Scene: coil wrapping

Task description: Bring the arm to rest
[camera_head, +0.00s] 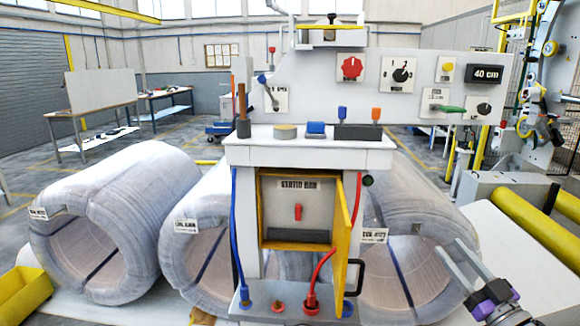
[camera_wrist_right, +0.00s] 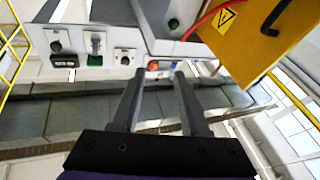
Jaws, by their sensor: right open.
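My right gripper (camera_head: 451,246) is at the lower right of the head view, in front of the right-hand wrapped coil (camera_head: 425,245). Its two grey fingers are apart with nothing between them. In the right wrist view the open gripper (camera_wrist_right: 158,72) also shows empty, with the control panel (camera_wrist_right: 95,42) beyond it, tilted and seen from an odd angle. My left gripper is not in view.
A machine with a control panel (camera_head: 430,65) stands in the middle, with a small shelf (camera_head: 305,145) and an open yellow-edged door (camera_head: 345,215) below. Other wrapped coils (camera_head: 115,215) stand left. Yellow rollers (camera_head: 540,225) lie right. A workbench (camera_head: 85,140) stands back left.

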